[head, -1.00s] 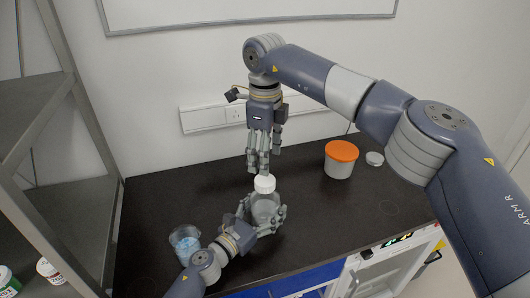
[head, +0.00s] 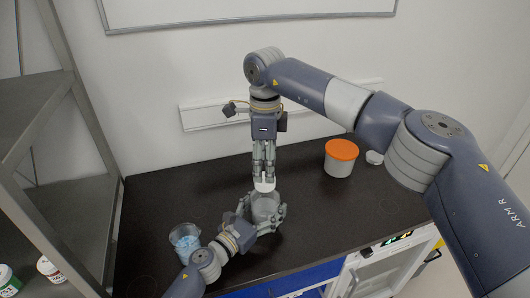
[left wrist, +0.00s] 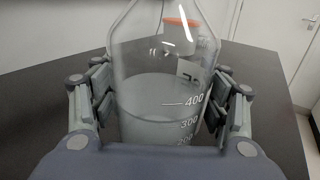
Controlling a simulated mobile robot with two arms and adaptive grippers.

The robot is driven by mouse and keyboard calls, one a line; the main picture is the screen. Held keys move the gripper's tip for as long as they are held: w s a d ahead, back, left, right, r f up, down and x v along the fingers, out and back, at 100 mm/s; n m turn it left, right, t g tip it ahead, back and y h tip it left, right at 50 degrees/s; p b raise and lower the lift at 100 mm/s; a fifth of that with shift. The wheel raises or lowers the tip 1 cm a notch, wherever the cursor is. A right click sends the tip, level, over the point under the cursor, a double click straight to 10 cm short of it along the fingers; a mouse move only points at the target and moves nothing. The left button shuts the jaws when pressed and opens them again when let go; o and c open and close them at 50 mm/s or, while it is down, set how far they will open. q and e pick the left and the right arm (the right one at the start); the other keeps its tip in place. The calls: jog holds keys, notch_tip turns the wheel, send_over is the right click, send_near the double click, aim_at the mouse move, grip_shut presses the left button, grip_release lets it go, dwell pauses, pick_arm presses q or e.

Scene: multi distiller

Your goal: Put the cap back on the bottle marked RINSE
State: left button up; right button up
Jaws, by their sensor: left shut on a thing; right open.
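A clear bottle (head: 264,206) with measuring marks stands on the black bench; I cannot read RINSE on it. My left gripper (head: 263,219) is shut around its body.
A beaker with blue contents (head: 185,240) stands left of the bottle. A white tub with an orange lid (head: 341,158) and a small pale lid (head: 374,157) are at the right back. A metal shelf (head: 75,150) stands at the left. The bench behind the beaker is clear.

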notch_tip(320, 180, down, 5)
jog(key=shift+r, duration=0.1)
dwell(0.3)
jog(key=c, duration=1.1)
jog(key=m, duration=0.3)
jog(key=shift+m, duration=0.3)
jog(key=m, duration=0.4)
jog(key=shift+m, duration=0.3)
jog(key=o, duration=1.2)
